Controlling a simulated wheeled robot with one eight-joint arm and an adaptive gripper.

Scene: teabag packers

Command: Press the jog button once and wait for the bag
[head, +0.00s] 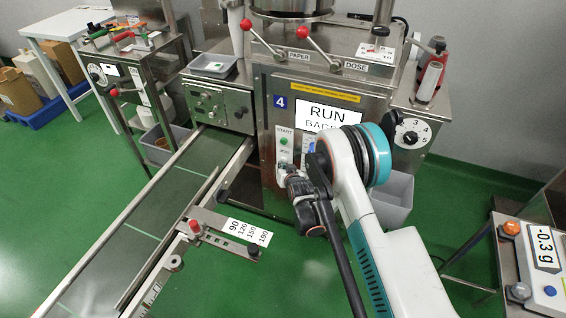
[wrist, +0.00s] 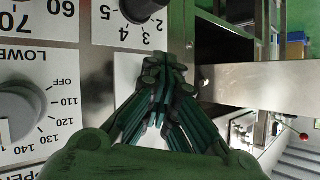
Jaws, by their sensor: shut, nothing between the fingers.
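The packing machine's front panel (head: 268,110) carries a blue 4 and a display (head: 328,117) reading RUN with a second line partly covered. Below it are a green START button (head: 284,141) and a JOG label (head: 284,150). My gripper (head: 285,170) is just below the JOG label and hides the jog button. I cannot tell whether it touches the button. In the wrist view my gripper's fingers (wrist: 165,75) are together and empty, in front of a pale plate on the machine. No bag shows on the conveyor (head: 140,225).
Red-knobbed PAPER and DOSE levers (head: 310,50) rise above the display. A dial (head: 410,135) is to the right of my arm. In the wrist view, a LOWER dial (wrist: 20,110) is left of the fingers.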

